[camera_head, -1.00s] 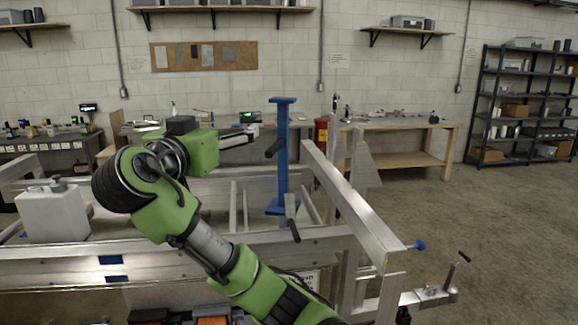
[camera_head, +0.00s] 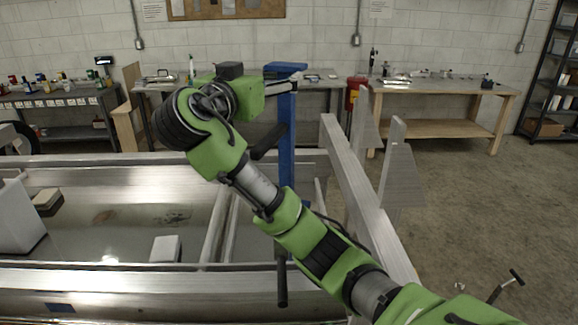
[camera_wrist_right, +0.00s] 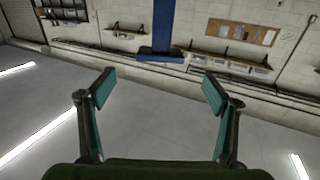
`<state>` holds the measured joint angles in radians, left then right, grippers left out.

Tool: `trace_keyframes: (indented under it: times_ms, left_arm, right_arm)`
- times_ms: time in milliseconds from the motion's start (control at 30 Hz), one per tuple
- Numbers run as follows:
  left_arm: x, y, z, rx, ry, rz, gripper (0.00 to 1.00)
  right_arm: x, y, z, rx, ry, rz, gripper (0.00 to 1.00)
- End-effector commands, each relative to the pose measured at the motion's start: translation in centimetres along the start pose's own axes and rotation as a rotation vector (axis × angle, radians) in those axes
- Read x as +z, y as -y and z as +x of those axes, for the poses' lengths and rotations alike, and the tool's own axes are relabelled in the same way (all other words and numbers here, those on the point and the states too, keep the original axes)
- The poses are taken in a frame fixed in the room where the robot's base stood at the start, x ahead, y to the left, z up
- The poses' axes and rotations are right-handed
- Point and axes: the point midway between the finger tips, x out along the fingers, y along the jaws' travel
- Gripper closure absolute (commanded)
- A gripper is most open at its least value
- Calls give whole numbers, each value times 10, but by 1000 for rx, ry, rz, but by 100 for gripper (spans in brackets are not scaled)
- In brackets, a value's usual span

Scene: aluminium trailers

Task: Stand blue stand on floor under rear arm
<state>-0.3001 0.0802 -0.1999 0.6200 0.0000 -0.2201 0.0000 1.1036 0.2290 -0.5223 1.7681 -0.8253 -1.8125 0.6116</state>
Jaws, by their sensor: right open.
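The blue stand (camera_head: 287,150) is upright beyond the near rail of the aluminium trailer, with a flat top plate (camera_head: 285,68). My arm and the trailer hide its lower part. My right gripper (camera_head: 286,87) overlaps the column just below the top plate in the head view. In the right wrist view, its two fingers (camera_wrist_right: 152,92) are spread wide with nothing between them. The stand's column (camera_wrist_right: 165,25) and plate (camera_wrist_right: 160,55) show beyond the fingertips, between them in the picture. My left gripper is out of view.
The trailer frame (camera_head: 120,282) fills the front, with a slanted rail (camera_head: 360,200) at right. A white container (camera_head: 15,220) and a small white block (camera_head: 165,249) are at left. Workbenches (camera_head: 440,95) line the back wall. Open floor (camera_head: 490,200) lies at right.

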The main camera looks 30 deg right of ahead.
Motion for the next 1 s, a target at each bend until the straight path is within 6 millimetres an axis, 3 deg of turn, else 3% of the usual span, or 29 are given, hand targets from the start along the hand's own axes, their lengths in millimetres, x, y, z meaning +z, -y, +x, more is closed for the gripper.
trace_keyframes:
  times_ms: [100,300,467,800,1000]
  left_arm:
    - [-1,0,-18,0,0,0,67]
    - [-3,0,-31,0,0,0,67]
    - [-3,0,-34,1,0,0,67]
    - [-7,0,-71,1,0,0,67]
    - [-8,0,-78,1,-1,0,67]
  right_arm:
    - [-5,-2,27,7,1,-5,18]
    - [-3,-1,58,4,1,-2,18]
    - [-1,0,67,1,1,-1,18]
    - [0,1,101,5,1,-4,18]
    - [4,1,116,2,1,-2,18]
